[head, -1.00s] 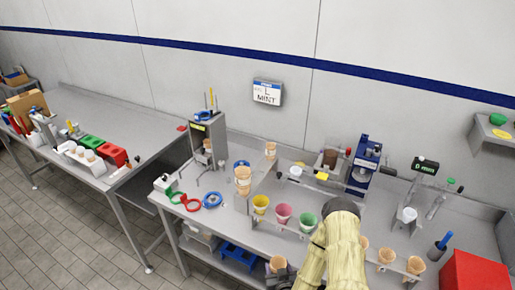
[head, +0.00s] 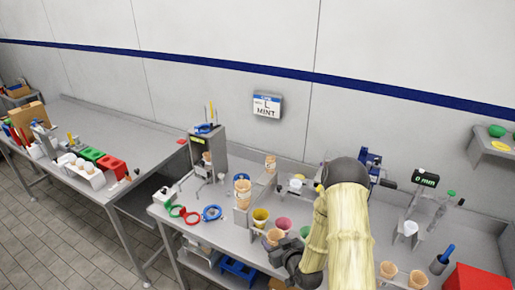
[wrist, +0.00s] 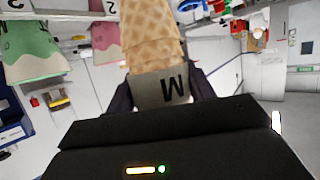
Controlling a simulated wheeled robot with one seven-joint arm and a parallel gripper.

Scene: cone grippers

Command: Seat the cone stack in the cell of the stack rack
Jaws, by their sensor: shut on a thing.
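My gripper (head: 277,246) is shut on a tan waffle cone stack (head: 273,236), held above the front part of the right counter. My arm hides part of the counter's middle.
Yellow (head: 260,217) and pink (head: 283,225) cups stand just behind the held stack. Single cones (head: 388,269) stand at the right front, near a red box (head: 477,277). A sign (head: 267,105) reads L MINT.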

